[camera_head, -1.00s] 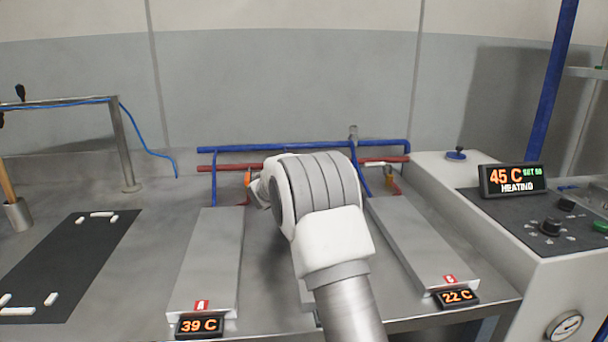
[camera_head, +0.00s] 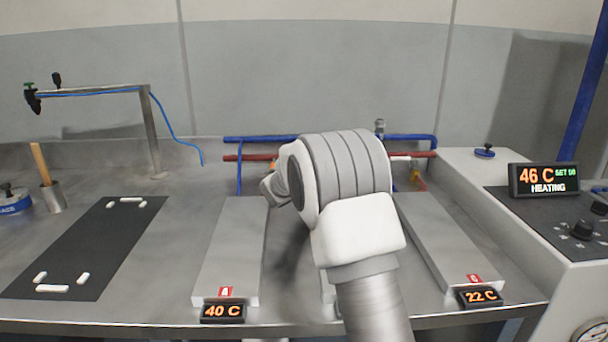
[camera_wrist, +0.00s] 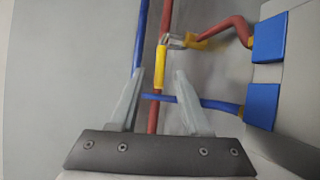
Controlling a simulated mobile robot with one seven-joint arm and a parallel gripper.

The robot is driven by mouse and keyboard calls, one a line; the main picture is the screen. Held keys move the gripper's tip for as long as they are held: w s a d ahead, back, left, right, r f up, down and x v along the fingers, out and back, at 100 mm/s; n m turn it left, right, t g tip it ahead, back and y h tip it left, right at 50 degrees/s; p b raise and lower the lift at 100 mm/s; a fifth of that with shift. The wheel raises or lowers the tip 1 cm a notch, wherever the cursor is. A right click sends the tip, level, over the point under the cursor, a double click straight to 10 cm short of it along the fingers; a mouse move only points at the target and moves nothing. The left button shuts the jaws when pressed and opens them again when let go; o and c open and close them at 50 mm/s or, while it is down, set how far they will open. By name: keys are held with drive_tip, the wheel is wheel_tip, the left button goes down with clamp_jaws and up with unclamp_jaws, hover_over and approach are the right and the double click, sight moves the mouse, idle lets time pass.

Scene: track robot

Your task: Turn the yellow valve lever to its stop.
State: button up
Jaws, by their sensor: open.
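The yellow valve lever (camera_wrist: 161,68) shows in the wrist view, hanging from a metal valve fitting on a red pipe. It lies roughly along that pipe. My gripper (camera_wrist: 160,75) is open, with one finger on each side of the lever's lower end. I see a gap on both sides, but cannot tell how deep the lever sits between the fingers. In the head view, my wrist hides most of this valve; only a small orange patch (camera_head: 273,165) shows beside it.
Red (camera_head: 232,157) and blue pipes (camera_head: 260,139) run along the back. Grey plate A (camera_head: 232,250) reads 40 C; the right plate (camera_head: 440,240) reads 22 C. A control box (camera_head: 520,230) showing 46 C HEATING stands right. A black mat (camera_head: 90,245) lies left.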

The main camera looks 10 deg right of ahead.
drive_tip(key=p+v, duration=0.1)
drive_tip(key=v, duration=1.2)
drive_tip(key=shift+c, duration=0.4)
